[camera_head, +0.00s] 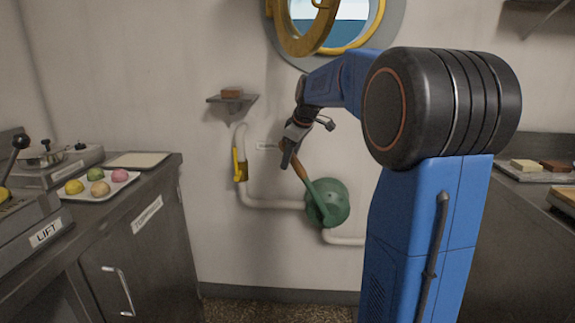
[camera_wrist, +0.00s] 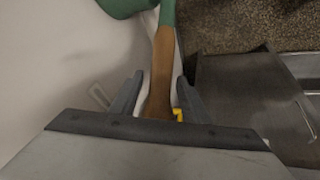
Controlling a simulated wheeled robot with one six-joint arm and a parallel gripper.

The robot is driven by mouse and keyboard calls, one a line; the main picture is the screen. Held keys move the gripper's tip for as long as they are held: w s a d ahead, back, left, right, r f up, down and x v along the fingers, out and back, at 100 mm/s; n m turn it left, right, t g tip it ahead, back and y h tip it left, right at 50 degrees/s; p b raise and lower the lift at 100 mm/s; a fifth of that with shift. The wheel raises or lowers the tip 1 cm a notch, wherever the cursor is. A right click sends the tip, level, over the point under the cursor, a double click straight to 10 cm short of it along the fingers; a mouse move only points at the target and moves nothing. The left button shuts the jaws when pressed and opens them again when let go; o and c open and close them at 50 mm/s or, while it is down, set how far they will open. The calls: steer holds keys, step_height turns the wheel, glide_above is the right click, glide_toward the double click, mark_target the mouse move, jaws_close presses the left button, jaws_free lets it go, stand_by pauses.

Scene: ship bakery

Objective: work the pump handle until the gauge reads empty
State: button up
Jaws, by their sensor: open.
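The pump is a round green body (camera_head: 337,203) on the wall, joined to white pipes. Its handle (camera_head: 301,169) has a green lever and a brown wooden grip, and it leans up and to the left. My gripper (camera_head: 287,160) is at the upper end of the grip. In the wrist view the wooden grip (camera_wrist: 163,65) runs between the two open fingers, with my gripper (camera_wrist: 152,92) around it. The yellow gauge (camera_head: 240,167) is on the pipe left of the pump; its reading is too small to tell.
A counter (camera_head: 150,185) stands at the left with a tray of coloured buns (camera_head: 130,177) and a lift lever box. A small shelf (camera_head: 232,99) with a brown block and an open porthole (camera_head: 305,35) are on the wall above. Another counter is at the right.

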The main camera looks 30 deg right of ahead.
steer(key=x, duration=0.3)
steer(key=shift+f, duration=0.15)
jaws_close()
steer(key=shift+s+d+r+t, duration=0.3)
steer(key=shift+s+d+r, duration=0.05)
steer(key=shift+d+r, duration=0.2)
steer(key=s+d+m+t+y, duration=0.1)
steer(key=s+d+t+y, duration=0.2)
steer(key=s+d, duration=0.4)
steer(key=s+d+r+m+t+y, duration=0.1)
steer(key=s+d+t+y, duration=0.3)
steer(key=d, duration=1)
steer(key=shift+s+r+m+y, duration=0.3)
steer(key=shift+s+y, duration=0.6)
steer(key=shift+s, duration=0.65)
